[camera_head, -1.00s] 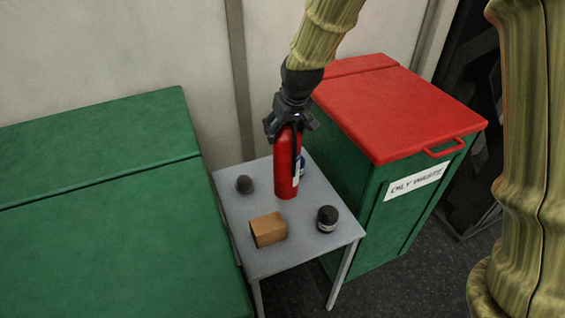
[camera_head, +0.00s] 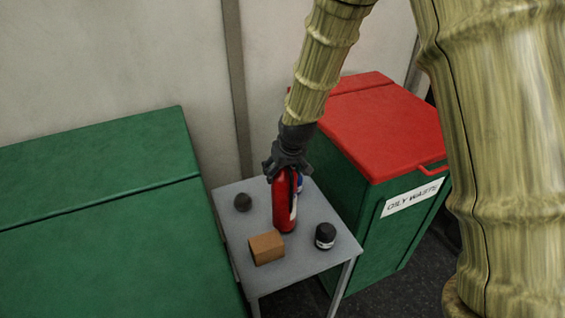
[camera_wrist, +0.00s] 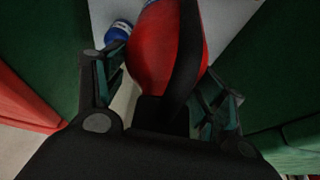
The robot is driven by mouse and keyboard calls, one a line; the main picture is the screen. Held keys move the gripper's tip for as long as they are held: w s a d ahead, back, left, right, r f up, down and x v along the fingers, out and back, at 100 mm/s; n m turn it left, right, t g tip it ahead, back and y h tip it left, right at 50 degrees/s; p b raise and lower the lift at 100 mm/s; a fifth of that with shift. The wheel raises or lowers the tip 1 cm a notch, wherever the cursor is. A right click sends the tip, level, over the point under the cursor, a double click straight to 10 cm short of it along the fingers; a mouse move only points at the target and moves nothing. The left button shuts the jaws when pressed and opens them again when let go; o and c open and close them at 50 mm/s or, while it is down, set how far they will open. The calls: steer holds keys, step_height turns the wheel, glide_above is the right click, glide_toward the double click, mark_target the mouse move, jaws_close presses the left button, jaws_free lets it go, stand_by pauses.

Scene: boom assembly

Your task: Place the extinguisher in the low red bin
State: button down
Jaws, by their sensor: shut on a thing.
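The red extinguisher (camera_head: 284,208) is upright in the head view, with its base over the middle of the small grey table (camera_head: 262,284). My gripper (camera_head: 286,168) is shut on its top from above. I cannot tell whether the base touches the table. In the wrist view the red body (camera_wrist: 165,45) and its black hose lie between my gripper's fingers (camera_wrist: 160,95). The bin (camera_head: 345,190) right of the table is green with a shut red lid (camera_head: 385,125) and an "OILY WASTE" label. No open red bin shows.
A large green lidded box (camera_head: 120,230) is at the left. A wall closes off the back.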

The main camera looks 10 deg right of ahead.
steer(key=shift+w+f, duration=0.1)
steer(key=shift+f, duration=0.75)
steer(key=shift+c, duration=0.9)
jaws_free()
steer(key=shift+f, duration=0.15)
steer(key=shift+b+v, duration=1.4)
steer(key=shift+v, duration=4.7)
